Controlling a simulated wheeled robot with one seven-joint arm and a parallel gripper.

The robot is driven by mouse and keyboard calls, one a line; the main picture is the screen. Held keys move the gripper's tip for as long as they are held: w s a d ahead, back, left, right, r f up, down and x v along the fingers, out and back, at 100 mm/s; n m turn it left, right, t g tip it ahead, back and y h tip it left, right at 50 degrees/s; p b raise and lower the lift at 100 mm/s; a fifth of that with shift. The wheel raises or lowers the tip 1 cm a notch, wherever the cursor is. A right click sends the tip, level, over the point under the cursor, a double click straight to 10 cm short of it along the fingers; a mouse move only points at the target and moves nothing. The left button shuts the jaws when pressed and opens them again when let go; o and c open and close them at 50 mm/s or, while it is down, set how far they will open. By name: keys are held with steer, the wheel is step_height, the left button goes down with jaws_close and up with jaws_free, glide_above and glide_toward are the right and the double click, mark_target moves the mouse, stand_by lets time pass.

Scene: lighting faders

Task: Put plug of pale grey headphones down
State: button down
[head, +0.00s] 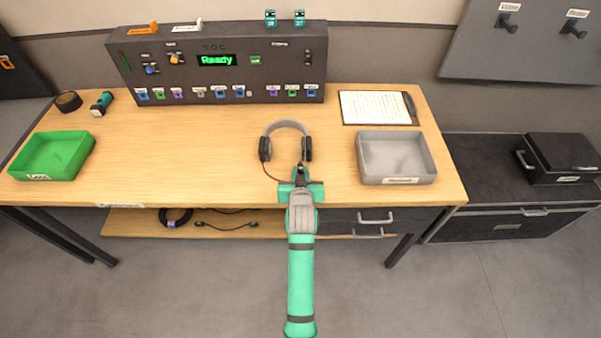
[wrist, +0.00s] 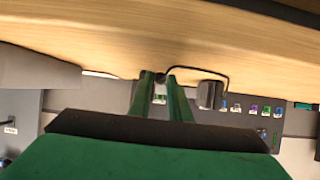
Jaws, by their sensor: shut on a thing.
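The pale grey headphones (head: 287,129) lie on the wooden table in the head view, band toward the back and dark ear cups toward me. A thin dark cable runs from the left cup toward my gripper (head: 303,179). In the wrist view my gripper (wrist: 164,78) has its green fingers closed around the small dark plug (wrist: 160,77) at the cable's end. One ear cup (wrist: 210,94) shows to the right of the fingers there. The plug is mostly hidden in the head view, and its height above the table is hard to tell.
A grey tray (head: 398,180) stands to the right and a green tray (head: 85,150) at the far left. A dark control panel (head: 215,88) with a "Ready" display stands at the back. A clipboard (head: 376,108) lies at back right. The table's left middle is clear.

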steer(key=shift+f, duration=0.7)
